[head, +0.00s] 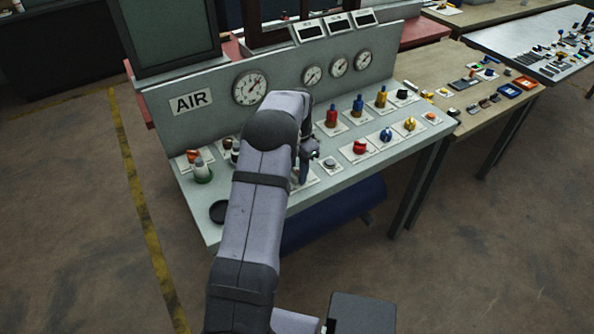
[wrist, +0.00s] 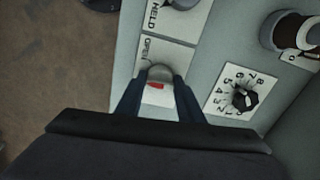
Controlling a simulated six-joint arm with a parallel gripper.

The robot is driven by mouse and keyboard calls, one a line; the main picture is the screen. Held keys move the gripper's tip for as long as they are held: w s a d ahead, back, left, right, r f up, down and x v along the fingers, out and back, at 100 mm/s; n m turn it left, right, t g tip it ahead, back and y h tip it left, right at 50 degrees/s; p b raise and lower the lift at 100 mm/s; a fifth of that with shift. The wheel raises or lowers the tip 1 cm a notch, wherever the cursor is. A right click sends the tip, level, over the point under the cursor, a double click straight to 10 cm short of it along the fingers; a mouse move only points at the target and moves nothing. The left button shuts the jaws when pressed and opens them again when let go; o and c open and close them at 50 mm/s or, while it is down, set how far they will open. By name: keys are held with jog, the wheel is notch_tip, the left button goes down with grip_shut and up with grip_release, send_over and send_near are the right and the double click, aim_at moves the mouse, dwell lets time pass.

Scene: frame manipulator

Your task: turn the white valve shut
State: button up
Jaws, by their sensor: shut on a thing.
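The white valve (wrist: 158,92) shows in the wrist view as a pale knob with a red mark and a grey rounded top. It stands on a white plate (wrist: 168,58) with the word OPEN on it. My gripper (wrist: 160,82) has one dark finger on each side of the valve and is shut on it. The lower part of the valve is hidden by my gripper. In the head view my gripper (head: 303,172) is down at the panel top, and I cannot make out the valve there.
A black dial knob (wrist: 244,97) on a numbered plate is close on the right in the wrist view. In the head view, a grey button (head: 329,163) and a red knob (head: 360,147) lie right of my gripper. A gauge panel (head: 290,100) rises behind.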

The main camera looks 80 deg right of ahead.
jog(key=n, duration=0.4)
jog(key=shift+n, duration=0.3)
jog(key=n, duration=0.4)
jog(key=shift+s, duration=0.1)
jog(key=o, duration=1)
jog(key=shift+o, duration=0.2)
jog(key=shift+d, duration=0.1)
jog(key=shift+s+r+b, duration=0.15)
jog(key=shift+r+b, duration=1.1)
jog(key=shift+r, duration=2.45)
